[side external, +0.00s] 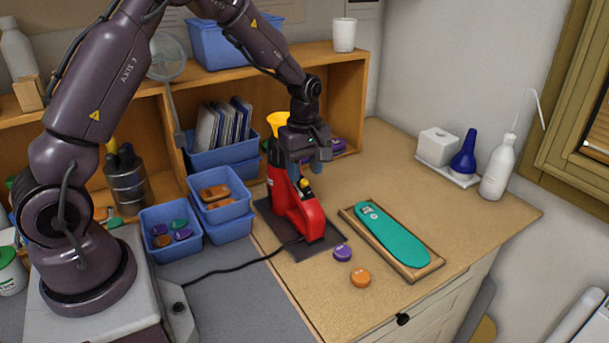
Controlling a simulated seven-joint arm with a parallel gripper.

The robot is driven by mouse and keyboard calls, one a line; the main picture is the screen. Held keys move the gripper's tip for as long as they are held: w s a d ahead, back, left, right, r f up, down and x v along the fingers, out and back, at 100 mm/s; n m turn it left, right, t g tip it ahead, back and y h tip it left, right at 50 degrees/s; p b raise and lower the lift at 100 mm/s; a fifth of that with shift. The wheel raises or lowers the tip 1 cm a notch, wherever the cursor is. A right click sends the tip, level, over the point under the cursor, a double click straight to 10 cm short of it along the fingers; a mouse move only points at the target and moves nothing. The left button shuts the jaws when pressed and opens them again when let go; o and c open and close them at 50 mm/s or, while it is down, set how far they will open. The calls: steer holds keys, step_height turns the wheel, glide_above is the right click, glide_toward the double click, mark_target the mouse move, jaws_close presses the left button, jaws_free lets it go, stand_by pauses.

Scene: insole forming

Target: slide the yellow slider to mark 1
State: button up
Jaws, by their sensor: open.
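The red machine (308,217) stands on a dark mat on the wooden bench, with a yellow funnel (277,121) at its top. A small yellow part (304,184), which looks like the slider, shows on the machine's upper sloping face. Mark 1 and the slider's exact setting are too small to read. My gripper (306,167) points down just above the yellow part, with its fingers open. It partly hides the machine's top. I cannot tell whether the fingers touch the slider or stand apart from it.
A teal insole (393,236) lies on a wooden board (434,267) to the right. A purple disc (343,253) and an orange disc (360,278) lie in front. Blue bins (172,249) stand left. A black cable (235,269) runs left from the machine.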

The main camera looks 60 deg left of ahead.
mark_target(304, 180)
step_height(304, 180, up, 11)
steer(key=shift+f, duration=0.2)
stand_by(0.4)
steer(key=s+d+r+m+t, duration=0.2)
steer(key=s+d+r+m, duration=0.1)
steer(key=s+m, duration=0.3)
steer(key=s+d+r+m+t, duration=0.1)
steer(key=s+d+r+m, duration=0.2)
steer(key=s+m, duration=0.3)
steer(key=s+d+r+m+t, duration=0.2)
steer(key=s+m, duration=0.4)
steer(key=s, duration=0.3)
steer(key=d+r, duration=0.1)
steer(key=d, duration=0.1)
steer(key=shift+s+d+r+t, duration=0.15)
steer(key=shift+s+d+t, duration=0.15)
